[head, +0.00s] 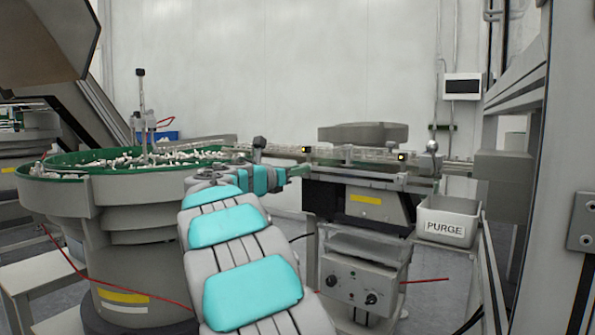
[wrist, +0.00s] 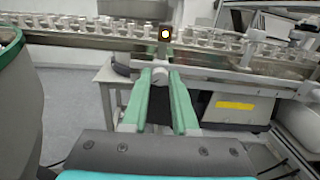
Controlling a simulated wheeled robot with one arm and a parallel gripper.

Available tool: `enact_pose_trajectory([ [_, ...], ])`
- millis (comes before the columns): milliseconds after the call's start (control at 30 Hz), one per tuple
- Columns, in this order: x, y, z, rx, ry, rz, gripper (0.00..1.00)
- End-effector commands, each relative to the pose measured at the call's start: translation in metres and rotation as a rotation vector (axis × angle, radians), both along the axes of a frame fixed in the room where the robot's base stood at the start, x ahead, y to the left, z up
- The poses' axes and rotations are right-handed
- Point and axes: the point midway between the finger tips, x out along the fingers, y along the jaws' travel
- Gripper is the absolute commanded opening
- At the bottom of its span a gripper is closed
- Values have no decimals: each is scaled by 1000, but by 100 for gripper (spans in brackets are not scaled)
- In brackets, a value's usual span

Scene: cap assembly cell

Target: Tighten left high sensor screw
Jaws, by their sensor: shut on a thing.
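The left sensor (head: 305,150) is a small dark block with a yellow light on the feed rail. It also shows in the wrist view (wrist: 165,35), upright at the rail with its light lit. Below it, a round light-grey screw head (wrist: 160,75) sits between the tips of my green-fingered gripper (wrist: 160,80). My gripper is shut on this screw head, just under the rail's front edge. In the head view my gripper (head: 299,171) reaches the rail below the left sensor, and the screw cannot be made out there.
A green-rimmed bowl feeder (head: 60,185) full of white parts stands at left. The feed rail (wrist: 80,42) carries a row of caps. A second sensor (head: 402,157) sits further right, near the PURGE bin (head: 449,215). A control box (head: 350,275) stands below.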

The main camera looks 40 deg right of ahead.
Motion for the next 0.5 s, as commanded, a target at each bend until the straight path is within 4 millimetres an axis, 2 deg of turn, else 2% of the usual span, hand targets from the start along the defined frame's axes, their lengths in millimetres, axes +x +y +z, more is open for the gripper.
enact_pose_trajectory([
  [267, -1, -1, 0, 10, -34, -1, 0],
  [500, -1, -1, 0, 46, -163, -2, 0],
])
